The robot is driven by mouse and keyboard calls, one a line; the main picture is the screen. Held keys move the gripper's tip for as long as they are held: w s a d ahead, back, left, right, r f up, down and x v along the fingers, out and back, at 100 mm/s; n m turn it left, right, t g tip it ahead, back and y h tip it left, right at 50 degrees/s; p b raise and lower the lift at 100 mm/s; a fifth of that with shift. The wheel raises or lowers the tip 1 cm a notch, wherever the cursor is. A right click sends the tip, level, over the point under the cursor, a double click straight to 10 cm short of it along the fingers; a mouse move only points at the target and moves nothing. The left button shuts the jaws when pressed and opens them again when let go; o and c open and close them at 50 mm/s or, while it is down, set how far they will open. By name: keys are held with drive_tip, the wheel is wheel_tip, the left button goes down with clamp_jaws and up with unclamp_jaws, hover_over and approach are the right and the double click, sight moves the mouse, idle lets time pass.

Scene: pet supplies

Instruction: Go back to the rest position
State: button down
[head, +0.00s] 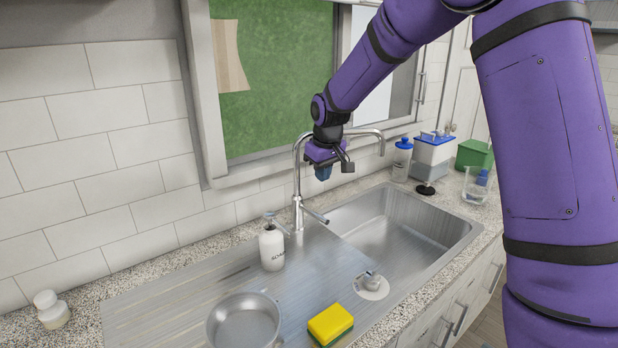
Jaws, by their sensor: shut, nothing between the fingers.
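My gripper (323,173) is at the end of my purple arm, in the middle of the head view.
The steel sink basin (405,222) is empty. A soap bottle (272,248), metal bowl (243,325) and yellow sponge (330,324) stand on the drainboard. A blue-capped bottle (402,160), glass (476,185) and green box (474,155) stand on the right counter.

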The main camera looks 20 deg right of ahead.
drive_tip(key=s+d+r+m+t, duration=0.1)
drive_tip(key=s+d+r, duration=0.1)
drive_tip(key=s+r, duration=0.6)
drive_tip(key=s+d+r+m, duration=0.1)
drive_tip(key=s+d+r, duration=0.1)
drive_tip(key=s+r, duration=0.55)
drive_tip(key=s+d+f+m+t, duration=0.1)
drive_tip(key=s+d+m, duration=0.1)
drive_tip(key=s, duration=2.2)
drive_tip(key=shift+d+t, duration=0.3)
